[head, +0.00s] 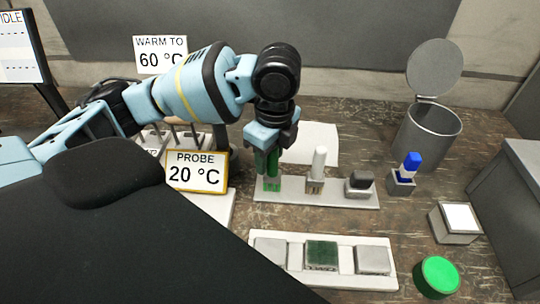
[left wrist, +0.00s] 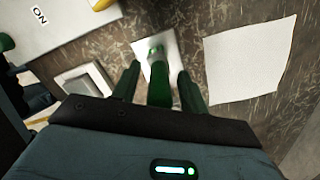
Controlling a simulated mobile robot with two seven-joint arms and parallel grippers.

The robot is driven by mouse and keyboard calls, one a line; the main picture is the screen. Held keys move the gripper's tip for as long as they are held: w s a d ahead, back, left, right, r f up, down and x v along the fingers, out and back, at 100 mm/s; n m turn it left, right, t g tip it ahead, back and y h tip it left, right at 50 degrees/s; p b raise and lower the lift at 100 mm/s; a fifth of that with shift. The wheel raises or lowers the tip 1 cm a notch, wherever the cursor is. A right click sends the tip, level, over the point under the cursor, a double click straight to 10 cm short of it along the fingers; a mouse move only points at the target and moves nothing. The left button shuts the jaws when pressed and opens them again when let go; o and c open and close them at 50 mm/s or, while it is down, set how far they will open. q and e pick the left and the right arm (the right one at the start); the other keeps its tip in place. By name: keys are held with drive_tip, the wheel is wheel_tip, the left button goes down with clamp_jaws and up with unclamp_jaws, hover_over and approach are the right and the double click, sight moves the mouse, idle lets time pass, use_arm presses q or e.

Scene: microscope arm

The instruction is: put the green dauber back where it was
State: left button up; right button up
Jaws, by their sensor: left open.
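The green dauber (head: 273,183) stands at the left end of the white rack (head: 340,198), apparently in the left holder. Its foot is partly hidden by my fingers. My left gripper (head: 266,172) points down over it, with one finger on each side. In the left wrist view the green dauber (left wrist: 159,82) lies between the two open fingers, with a narrow gap at each side. A white dauber (head: 319,164) stands in the middle holder and a black-topped piece (head: 360,181) sits in the right one. My right gripper is not in view.
A blue-topped piece (head: 411,164) stands in a small holder to the right, before an open metal bin (head: 428,138). A tray with pads (head: 350,239) and a green button (head: 437,276) are in front. A probe sign (head: 196,171) stands close left of my gripper. White paper (head: 314,142) lies behind.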

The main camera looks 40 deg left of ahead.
use_arm(q)
drive_tip(key=r, duration=0.3)
drive_tip(key=r+p, duration=0.1)
drive_tip(key=r, duration=0.3)
drive_tip(key=r+p, duration=0.1)
drive_tip(key=r, duration=0.3)
drive_tip(key=shift+d, duration=0.4)
drive_tip(key=shift+r+p, duration=0.25)
drive_tip(key=shift+p, duration=0.05)
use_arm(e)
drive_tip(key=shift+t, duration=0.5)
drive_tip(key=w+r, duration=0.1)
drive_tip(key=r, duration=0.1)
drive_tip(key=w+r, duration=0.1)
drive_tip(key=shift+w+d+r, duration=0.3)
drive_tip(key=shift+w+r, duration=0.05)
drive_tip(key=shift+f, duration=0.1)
use_arm(q)
drive_tip(key=shift+f, duration=0.1)
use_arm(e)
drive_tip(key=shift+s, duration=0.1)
